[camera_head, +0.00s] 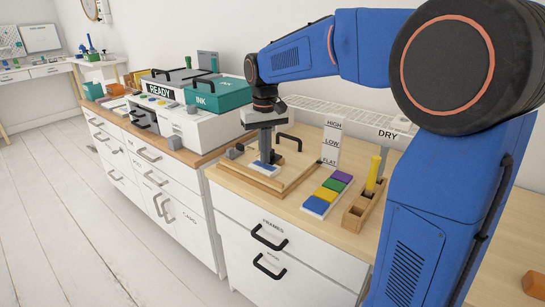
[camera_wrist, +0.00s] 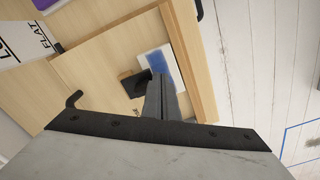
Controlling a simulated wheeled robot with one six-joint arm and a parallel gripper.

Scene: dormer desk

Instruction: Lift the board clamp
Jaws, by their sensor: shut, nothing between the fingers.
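A framed wooden board (camera_head: 300,178) lies at the front of the desk, and its pale surface also shows in the wrist view (camera_wrist: 105,60). A black bent handle (camera_head: 290,137) stands at its back edge and looks like the board clamp's. The handle's end shows at left in the wrist view (camera_wrist: 73,99); my gripper hides the rest. A blue and white piece (camera_wrist: 160,68) lies on the board beside a small dark block (camera_wrist: 135,84). My gripper (camera_head: 266,160) points down just above the blue piece, shut and empty, in front of the handle and apart from it.
Right of the board lie coloured blocks (camera_head: 328,194) and a wooden holder (camera_head: 364,207) with a yellow stick. A HIGH/LOW/FLAT sign (camera_head: 331,143) and a white DRY rack (camera_head: 350,117) stand behind. A grey block (camera_head: 235,151) sits at the left.

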